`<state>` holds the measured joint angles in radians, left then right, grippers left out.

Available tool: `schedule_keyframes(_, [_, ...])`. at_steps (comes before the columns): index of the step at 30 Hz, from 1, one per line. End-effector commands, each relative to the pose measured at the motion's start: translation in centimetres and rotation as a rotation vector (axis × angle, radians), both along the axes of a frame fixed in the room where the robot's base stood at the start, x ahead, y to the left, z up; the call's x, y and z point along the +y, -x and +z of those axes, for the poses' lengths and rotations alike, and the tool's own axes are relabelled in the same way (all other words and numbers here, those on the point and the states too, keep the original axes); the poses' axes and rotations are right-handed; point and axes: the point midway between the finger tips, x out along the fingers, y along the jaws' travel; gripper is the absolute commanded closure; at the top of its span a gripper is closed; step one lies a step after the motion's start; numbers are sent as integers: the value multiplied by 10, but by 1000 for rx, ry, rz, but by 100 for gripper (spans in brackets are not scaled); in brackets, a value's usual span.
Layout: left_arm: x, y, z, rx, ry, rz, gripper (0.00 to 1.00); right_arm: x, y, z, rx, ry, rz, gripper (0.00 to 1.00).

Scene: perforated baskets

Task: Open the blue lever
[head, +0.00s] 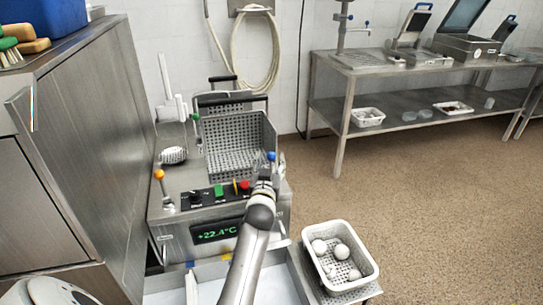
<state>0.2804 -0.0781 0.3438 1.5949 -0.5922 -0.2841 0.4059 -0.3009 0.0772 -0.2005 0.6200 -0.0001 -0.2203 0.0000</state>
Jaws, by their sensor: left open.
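The blue lever shows its round blue knob (271,156) at the right front corner of the steel machine (168,222). My left gripper (266,172) is open, right at the knob and just in front of it. The arm covers part of the machine's front and the lower part of the lever. I cannot tell whether the fingers touch the lever. My right gripper is out of view.
A perforated basket (233,135) sits in the machine. An orange-knobbed lever (159,175) and a green-knobbed one (195,117) stand left. A white basket (340,232) with white balls is at right. A steel cabinet (100,150) borders the left.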

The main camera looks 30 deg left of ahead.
Motion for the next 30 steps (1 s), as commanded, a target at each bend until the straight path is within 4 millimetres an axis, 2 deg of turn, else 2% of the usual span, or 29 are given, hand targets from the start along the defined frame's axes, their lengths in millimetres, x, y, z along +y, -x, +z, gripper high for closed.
schedule_keyframes(3, [8,-16,1,-1,0,0,52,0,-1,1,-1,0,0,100])
schedule_keyframes(9, [16,-32,0,1,0,-1,52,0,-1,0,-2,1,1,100])
schedule_keyframes(21, [19,-37,0,0,1,-1,52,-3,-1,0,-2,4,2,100])
schedule_keyframes(23, [19,-37,0,0,1,-1,57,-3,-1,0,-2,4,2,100])
schedule_keyframes(30, [19,-37,0,0,1,-1,88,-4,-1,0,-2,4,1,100])
